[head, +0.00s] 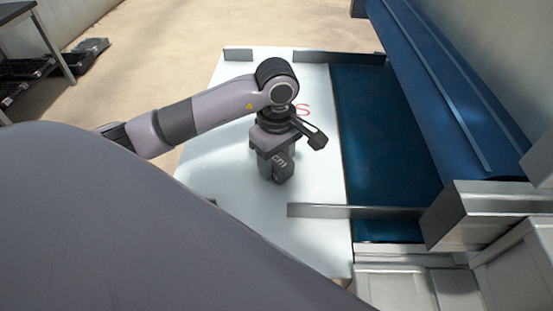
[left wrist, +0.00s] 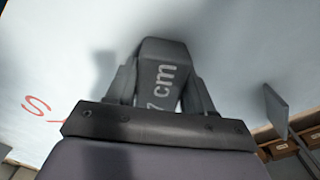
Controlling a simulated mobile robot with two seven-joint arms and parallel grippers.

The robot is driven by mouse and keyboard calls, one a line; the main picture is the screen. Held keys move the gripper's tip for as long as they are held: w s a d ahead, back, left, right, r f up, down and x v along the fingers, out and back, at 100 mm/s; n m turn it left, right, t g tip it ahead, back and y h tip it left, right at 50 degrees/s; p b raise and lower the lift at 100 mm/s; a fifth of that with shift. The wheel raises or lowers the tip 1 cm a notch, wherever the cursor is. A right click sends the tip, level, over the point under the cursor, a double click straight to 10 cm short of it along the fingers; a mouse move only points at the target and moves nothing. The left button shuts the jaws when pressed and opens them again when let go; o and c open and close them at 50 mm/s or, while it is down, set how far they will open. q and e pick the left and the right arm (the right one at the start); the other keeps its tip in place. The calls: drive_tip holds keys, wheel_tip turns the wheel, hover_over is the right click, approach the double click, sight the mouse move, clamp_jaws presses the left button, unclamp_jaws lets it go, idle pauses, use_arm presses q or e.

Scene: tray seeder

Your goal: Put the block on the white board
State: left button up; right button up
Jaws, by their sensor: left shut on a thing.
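The dark grey block (head: 283,167), marked "7 cm", is held between the fingers of my left gripper (head: 274,165). In the left wrist view the block (left wrist: 163,70) stands out between the two fingers, its lettered face showing. My left gripper is shut on it. Both are over the middle of the white board (head: 222,155), which also shows in the left wrist view (left wrist: 235,40). A shadow lies on the board beside the block; I cannot tell whether the block touches the board. My right gripper is not in view.
Red lettering (head: 303,110) is on the board. A metal bar (head: 340,211) crosses the board's near right part, and others stand at its far edge. A dark blue belt (head: 385,135) runs along the right. A rack with black trays (head: 28,68) stands far left.

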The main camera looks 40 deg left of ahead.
sight(276, 158)
use_arm(q)
drive_tip(key=shift+f+b, duration=0.2)
drive_tip(key=shift+b, duration=0.1)
drive_tip(key=o, duration=1.2)
drive_tip(key=shift+r, duration=0.1)
drive_tip(key=shift+c, duration=0.2)
drive_tip(key=shift+r, duration=0.1)
wheel_tip(276, 158, up, 12)
drive_tip(key=p, duration=0.1)
